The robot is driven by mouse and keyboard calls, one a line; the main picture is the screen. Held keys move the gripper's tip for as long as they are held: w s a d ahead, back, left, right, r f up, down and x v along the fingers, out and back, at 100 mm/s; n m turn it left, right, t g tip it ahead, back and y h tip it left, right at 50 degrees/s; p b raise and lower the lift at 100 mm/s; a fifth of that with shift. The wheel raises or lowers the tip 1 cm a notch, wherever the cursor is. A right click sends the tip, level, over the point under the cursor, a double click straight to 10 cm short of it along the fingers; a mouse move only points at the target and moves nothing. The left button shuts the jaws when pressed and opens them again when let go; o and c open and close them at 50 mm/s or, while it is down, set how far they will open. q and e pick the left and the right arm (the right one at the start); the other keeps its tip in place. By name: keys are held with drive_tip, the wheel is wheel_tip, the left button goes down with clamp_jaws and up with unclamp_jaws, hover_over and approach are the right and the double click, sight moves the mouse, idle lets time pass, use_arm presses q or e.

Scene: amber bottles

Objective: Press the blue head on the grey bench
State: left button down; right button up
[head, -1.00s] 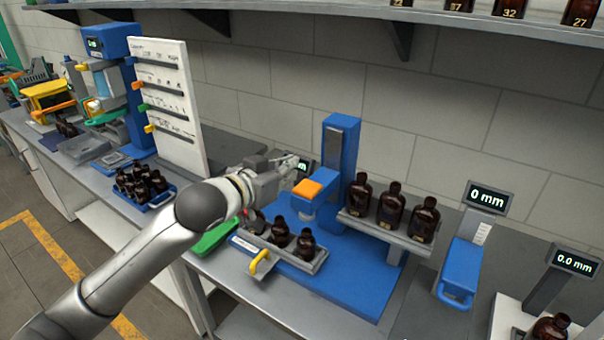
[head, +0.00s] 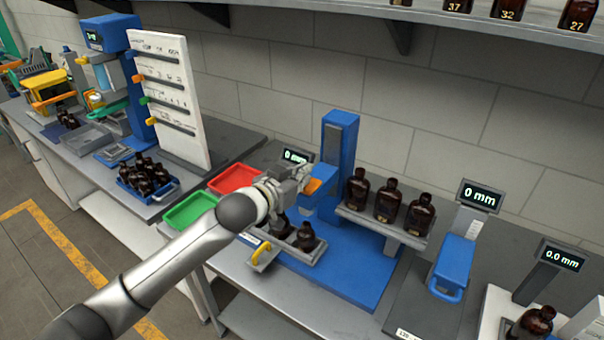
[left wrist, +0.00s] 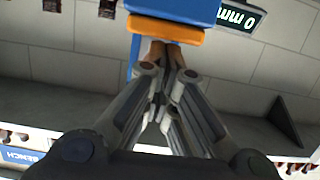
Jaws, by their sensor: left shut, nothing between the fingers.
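The blue head (head: 325,206) with an orange pad (head: 313,187) on top sticks out from a blue column (head: 339,150) on the grey bench (head: 262,297). My left gripper (head: 302,181) is shut and empty, at the left side of the orange pad, and covers part of it. In the left wrist view the shut fingertips (left wrist: 166,52) lie right at the orange pad (left wrist: 168,30), with the blue head (left wrist: 178,9) beyond. I cannot tell whether they touch. A tray (head: 312,259) with brown bottles (head: 306,237) sits below the head. My right gripper is not in view.
Three brown bottles (head: 388,202) stand on a raised shelf right of the column. A green tray (head: 190,210) and a red tray (head: 234,180) lie left of my gripper. A blue-handled gauge (head: 455,265) stands further right. A wall shelf (head: 440,20) overhangs the back.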

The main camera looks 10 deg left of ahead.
sight(302, 193)
use_arm(q)
wheel_tip(302, 193, down, 6)
drive_tip(key=b, duration=0.3)
drive_tip(key=shift+f, duration=0.2)
drive_tip(key=shift+s, duration=0.1)
drive_tip(key=shift+r+p, duration=0.5)
wheel_tip(302, 193, up, 4)
drive_tip(key=p, duration=0.3)
drive_tip(key=shift+f, duration=0.2)
drive_tip(key=b+v, duration=0.4)
drive_tip(key=v, duration=0.6)
